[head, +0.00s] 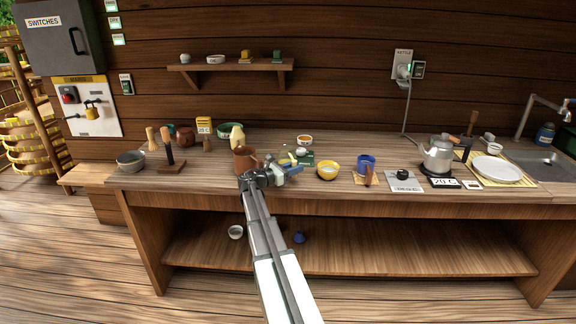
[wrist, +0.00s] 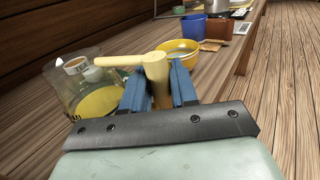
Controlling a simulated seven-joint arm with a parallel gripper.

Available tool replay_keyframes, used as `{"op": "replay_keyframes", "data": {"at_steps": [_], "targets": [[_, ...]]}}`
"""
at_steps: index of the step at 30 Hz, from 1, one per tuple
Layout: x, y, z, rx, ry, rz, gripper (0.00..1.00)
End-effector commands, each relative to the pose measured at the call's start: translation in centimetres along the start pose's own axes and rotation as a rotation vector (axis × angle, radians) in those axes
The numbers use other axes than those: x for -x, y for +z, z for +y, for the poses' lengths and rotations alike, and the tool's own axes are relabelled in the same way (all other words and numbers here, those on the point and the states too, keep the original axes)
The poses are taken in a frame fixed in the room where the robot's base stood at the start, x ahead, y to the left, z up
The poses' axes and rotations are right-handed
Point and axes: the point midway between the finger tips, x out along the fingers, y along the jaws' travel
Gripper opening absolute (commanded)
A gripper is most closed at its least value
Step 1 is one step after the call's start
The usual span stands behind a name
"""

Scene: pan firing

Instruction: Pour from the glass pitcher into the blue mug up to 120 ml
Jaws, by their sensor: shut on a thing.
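The glass pitcher (wrist: 62,88) is clear, with a pale wooden handle (wrist: 118,61) and a yellow area low inside that looks like liquid. My gripper (wrist: 160,88) is shut on this handle, and the pitcher is left of the fingers in the wrist view. In the head view my gripper (head: 284,171) is over the counter's front part, and the pitcher's clear body is hard to make out. Whether its base touches the counter is unclear. The blue mug (head: 366,160) stands to the right on the counter; it also shows in the wrist view (wrist: 192,27). Its inside level is not readable.
A yellow bowl (head: 328,171) stands between my gripper and the mug. A brown jug (head: 244,160) is close to my gripper's left. A kettle (head: 438,155), a dial box (head: 403,181) and a white plate (head: 497,169) are further right. A small bowl (head: 305,140) stands behind.

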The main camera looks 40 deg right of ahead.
Motion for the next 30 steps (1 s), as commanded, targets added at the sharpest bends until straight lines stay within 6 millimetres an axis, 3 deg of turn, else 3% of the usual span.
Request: {"op": "replay_keyframes", "data": {"at_steps": [13, 30], "targets": [[0.0, 0.2, 0.0, -0.001, 0.0, -0.001, 0.0], [0.0, 2.4, 0.0, -0.001, 0.0, -0.001, 0.0]]}}
